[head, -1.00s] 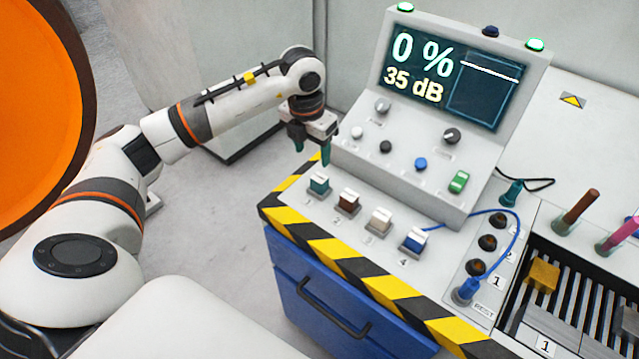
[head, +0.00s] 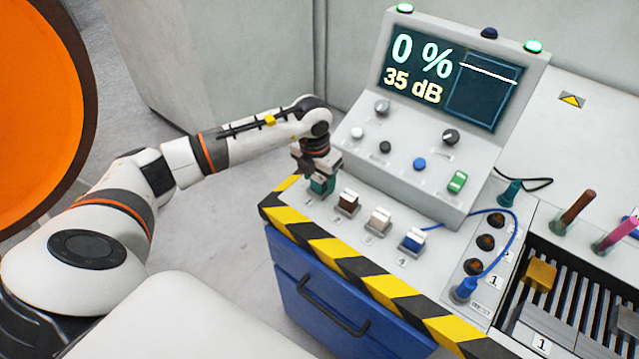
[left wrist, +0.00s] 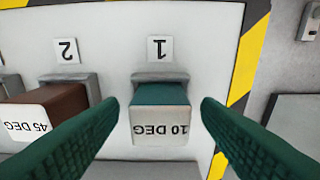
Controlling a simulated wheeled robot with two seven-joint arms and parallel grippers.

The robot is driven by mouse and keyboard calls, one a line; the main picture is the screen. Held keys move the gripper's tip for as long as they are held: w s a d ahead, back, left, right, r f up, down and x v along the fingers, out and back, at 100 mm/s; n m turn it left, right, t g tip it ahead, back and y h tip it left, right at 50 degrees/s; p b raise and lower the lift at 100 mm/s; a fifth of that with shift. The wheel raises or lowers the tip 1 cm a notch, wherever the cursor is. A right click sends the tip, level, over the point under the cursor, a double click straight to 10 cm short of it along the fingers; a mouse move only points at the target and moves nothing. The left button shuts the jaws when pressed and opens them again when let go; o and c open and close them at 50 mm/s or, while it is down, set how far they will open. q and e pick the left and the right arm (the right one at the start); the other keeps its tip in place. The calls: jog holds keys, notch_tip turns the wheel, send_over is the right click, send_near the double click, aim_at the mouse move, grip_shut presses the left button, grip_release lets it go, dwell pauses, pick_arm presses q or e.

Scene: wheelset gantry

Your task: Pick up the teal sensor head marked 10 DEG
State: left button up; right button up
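The teal sensor head marked 10 DEG (left wrist: 160,112) sits in its grey holder at the place labelled 1 in the left wrist view. In the head view the teal head (head: 321,186) is partly hidden by my left gripper (head: 318,180). In the left wrist view my left gripper (left wrist: 160,125) is open, with one green finger on each side of the teal head and visible gaps between. The brown head marked 45 DEG (left wrist: 45,112) sits beside it at place 2. My right gripper is not in view.
A cream head (head: 379,219) and a blue head (head: 413,240) with a cable stand farther along the row. The console (head: 440,150) rises behind the heads. A yellow-black striped edge (head: 340,255) borders the bench above a blue drawer cabinet (head: 340,300).

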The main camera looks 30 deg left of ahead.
pick_arm(q)
jog(key=c, duration=1.1)
